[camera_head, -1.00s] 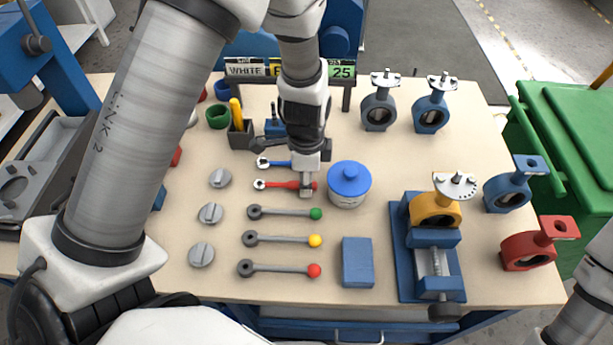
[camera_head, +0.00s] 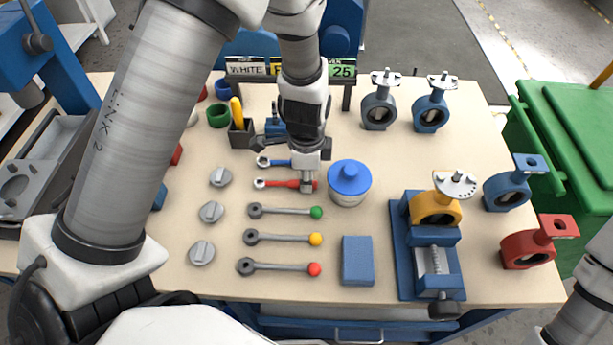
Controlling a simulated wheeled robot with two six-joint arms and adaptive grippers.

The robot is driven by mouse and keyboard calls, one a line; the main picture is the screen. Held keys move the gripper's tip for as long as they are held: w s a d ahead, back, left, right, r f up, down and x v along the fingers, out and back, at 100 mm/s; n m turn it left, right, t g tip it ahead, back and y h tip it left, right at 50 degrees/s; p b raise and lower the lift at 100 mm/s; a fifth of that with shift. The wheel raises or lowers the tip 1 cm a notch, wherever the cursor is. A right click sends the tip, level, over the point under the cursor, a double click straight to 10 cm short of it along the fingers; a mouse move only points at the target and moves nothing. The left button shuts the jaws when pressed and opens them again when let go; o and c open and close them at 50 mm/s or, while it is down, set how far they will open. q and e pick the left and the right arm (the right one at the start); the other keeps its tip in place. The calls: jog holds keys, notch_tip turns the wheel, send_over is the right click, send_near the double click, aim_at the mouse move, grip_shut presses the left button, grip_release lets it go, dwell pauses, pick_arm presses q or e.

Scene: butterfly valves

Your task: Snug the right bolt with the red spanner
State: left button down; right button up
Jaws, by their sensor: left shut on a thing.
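The red spanner (camera_head: 280,183) lies on the bench top, its ring end to the left. My left gripper (camera_head: 307,186) points down over its handle near the right end and is shut on it. A blue spanner (camera_head: 272,162) lies just behind it, partly hidden by the gripper. A yellow valve body (camera_head: 434,209) with a notched plate on top is clamped in the blue vise (camera_head: 432,262) at the right. I cannot make out its bolts at this size. My right gripper is out of view; only part of that arm shows at the right edge.
A white tub with a blue lid (camera_head: 349,182) stands just right of the gripper. Levers with green, yellow and red knobs (camera_head: 314,270) lie in front, beside a blue block (camera_head: 357,261). Grey and blue valves stand behind; a red valve (camera_head: 528,246) stands right.

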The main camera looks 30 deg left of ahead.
pick_arm(q)
jog(key=shift+r+p, duration=0.75)
jog(key=shift+r, duration=0.15)
notch_tip(320, 180, up, 4)
jog(key=p, duration=0.3)
jog(key=shift+f, duration=0.15)
